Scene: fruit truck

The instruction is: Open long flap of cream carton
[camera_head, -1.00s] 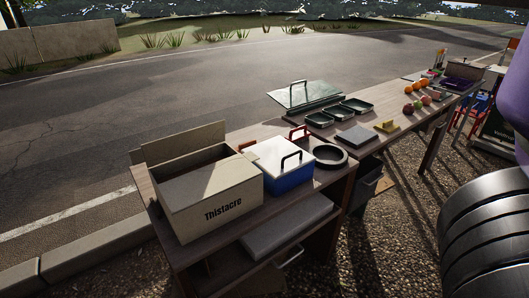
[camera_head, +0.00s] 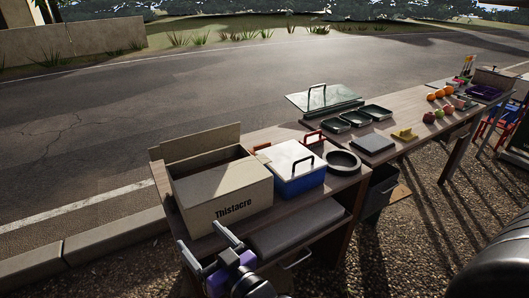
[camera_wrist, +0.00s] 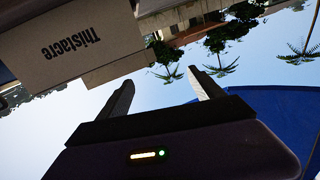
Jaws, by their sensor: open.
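The cream carton (camera_head: 215,207), marked "Thistacre", stands at the near left end of the wooden table. Its far long flap (camera_head: 195,143) stands up behind the opening. A near long flap (camera_head: 228,177) lies over the front part of the top, and the dark inside shows behind it. My gripper (camera_head: 200,237) is open and empty, in front of and below the carton's near face, apart from it. In the wrist view, the carton (camera_wrist: 70,50) fills the upper left, and my gripper's fingers (camera_wrist: 160,80) are spread with nothing between them.
A blue cooler box (camera_head: 295,183) with a white lid and black handle stands right beside the carton. A black round pan (camera_head: 343,161) is beyond it. A lower shelf (camera_head: 297,228) lies below the tabletop. Trays and fruit are farther right.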

